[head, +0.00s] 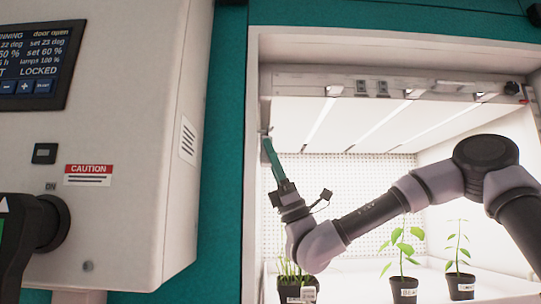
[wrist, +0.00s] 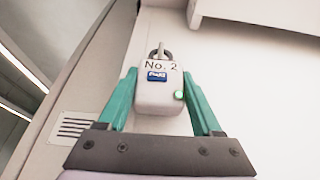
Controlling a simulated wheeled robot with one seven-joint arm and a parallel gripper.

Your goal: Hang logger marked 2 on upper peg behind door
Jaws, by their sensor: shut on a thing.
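The white logger (wrist: 157,92), marked "No. 2", has a small blue display and a lit green light. In the wrist view it sits upright between the two teal fingers of my gripper (wrist: 159,75), which is shut on it. A grey ring (wrist: 160,54) tops the logger, and a small pale upright piece shows at the ring; I cannot tell whether a peg passes through it. In the head view my gripper (head: 269,145) points up at the left inner edge of the chamber opening. The logger is not clear there.
The lit chamber holds several potted plants, including a middle one (head: 404,284) and a right one (head: 460,283) below my arm. A control cabinet (head: 120,130) stands left, its display reading door open. A rail (head: 390,87) crosses the opening's top.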

